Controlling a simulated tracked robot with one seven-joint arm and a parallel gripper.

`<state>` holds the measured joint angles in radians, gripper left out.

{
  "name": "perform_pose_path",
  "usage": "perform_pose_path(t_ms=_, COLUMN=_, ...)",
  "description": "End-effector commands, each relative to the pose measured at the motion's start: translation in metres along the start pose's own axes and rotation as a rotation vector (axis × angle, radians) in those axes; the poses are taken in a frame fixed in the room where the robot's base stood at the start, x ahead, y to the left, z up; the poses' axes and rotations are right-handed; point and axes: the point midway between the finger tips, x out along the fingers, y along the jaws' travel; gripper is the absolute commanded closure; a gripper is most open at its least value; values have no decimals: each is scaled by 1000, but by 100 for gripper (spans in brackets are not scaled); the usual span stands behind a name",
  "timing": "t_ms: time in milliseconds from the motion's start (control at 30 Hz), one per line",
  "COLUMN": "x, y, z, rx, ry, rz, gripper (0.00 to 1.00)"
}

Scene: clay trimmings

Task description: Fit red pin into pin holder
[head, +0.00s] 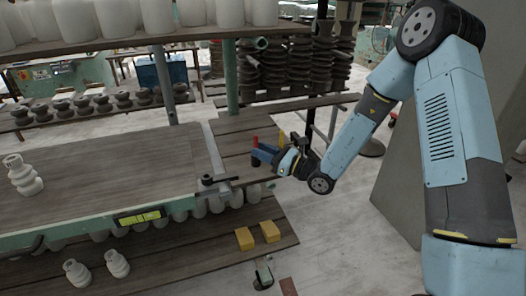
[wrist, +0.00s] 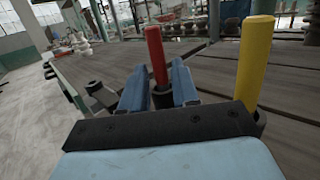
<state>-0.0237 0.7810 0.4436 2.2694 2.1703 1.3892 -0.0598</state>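The red pin (wrist: 157,55) stands upright between the two blue fingers of my gripper (wrist: 160,90) in the wrist view. A dark round collar (wrist: 162,97) is around its lower part, close between the fingers. I cannot tell whether it is a holder socket or part of the pin. The red pin (head: 255,141) also shows at my gripper (head: 268,154) in the head view. A yellow pin (wrist: 253,60) stands upright to the right, with a dark ring at its base. The pin holder cannot be told apart clearly.
The wooden worktable (head: 95,185) lies to the left, with a black clamp-like part (head: 210,180) at its near right corner. Two yellow blocks (head: 257,235) lie on the lower shelf. Dark stacked insulators (head: 285,65) stand behind.

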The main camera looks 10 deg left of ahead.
Motion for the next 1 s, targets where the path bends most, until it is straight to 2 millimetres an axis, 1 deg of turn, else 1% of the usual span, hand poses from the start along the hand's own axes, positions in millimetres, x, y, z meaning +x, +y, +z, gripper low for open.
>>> perform_pose_path(t_ms=33, x=0, y=0, z=0, rx=0, ry=0, rz=0, gripper=65)
perform_pose_path(t_ms=133, x=0, y=0, z=0, rx=0, ry=0, rz=0, gripper=55)
perform_pose_path(t_ms=167, x=0, y=0, z=0, rx=0, ry=0, rz=0, gripper=54)
perform_pose_path(t_ms=400, x=-1, y=0, z=0, rx=0, ry=1, rz=0, gripper=54)
perform_pose_path(t_ms=533, x=-9, y=0, z=0, rx=1, ry=2, rz=-1, gripper=54)
perform_pose_path(t_ms=667, x=-28, y=-1, z=-1, rx=0, ry=3, rz=-3, gripper=54)
perform_pose_path(t_ms=1000, x=-95, y=-1, z=-1, rx=1, ry=3, rz=-4, gripper=54)
